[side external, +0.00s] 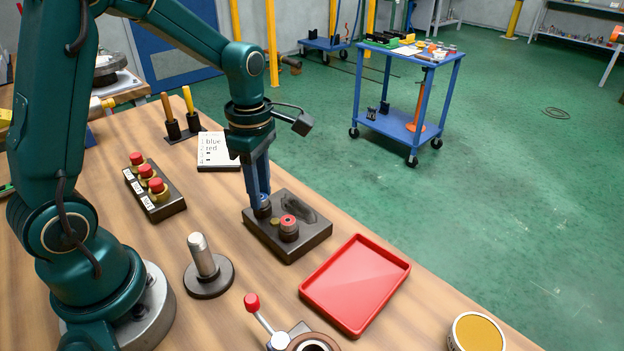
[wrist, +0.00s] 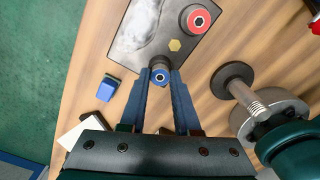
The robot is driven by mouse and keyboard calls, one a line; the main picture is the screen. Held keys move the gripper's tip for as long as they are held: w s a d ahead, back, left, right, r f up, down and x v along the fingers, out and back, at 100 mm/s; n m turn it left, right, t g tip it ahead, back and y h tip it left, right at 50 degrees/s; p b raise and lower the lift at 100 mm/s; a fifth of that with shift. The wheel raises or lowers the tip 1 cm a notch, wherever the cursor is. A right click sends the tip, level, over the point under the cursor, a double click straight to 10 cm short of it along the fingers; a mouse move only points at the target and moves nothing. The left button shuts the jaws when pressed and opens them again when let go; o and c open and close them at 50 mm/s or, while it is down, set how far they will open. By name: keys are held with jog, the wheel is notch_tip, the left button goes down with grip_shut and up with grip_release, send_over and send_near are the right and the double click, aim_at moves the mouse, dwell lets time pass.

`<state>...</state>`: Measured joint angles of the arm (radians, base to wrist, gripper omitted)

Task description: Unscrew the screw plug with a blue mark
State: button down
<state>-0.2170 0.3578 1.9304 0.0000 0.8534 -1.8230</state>
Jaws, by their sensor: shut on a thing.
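A dark block (side external: 262,238) on the wooden table holds two round screw plugs. The plug with a blue mark (wrist: 160,76) sits at the block's edge between my fingertips in the wrist view. In the side view the blue-marked plug (side external: 263,208) is partly covered by my fingers. My gripper (side external: 262,200) points down from above and is shut on this plug. The plug with a red mark (side external: 289,227) stands beside it, apart from my fingers, and it also shows in the wrist view (wrist: 197,20). I cannot tell how far the blue-marked plug is threaded in.
A red tray (side external: 355,284) lies right of the block. A metal post on a round base (side external: 207,270) stands in front. A rack with red-topped knobs (side external: 155,190), a white card (side external: 217,150), a red-knobbed lever (side external: 262,316) and a yellow-topped tin (side external: 476,332) are around it.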

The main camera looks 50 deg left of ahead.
jog(key=n, duration=0.5)
jog(key=c, duration=0.7)
grip_release()
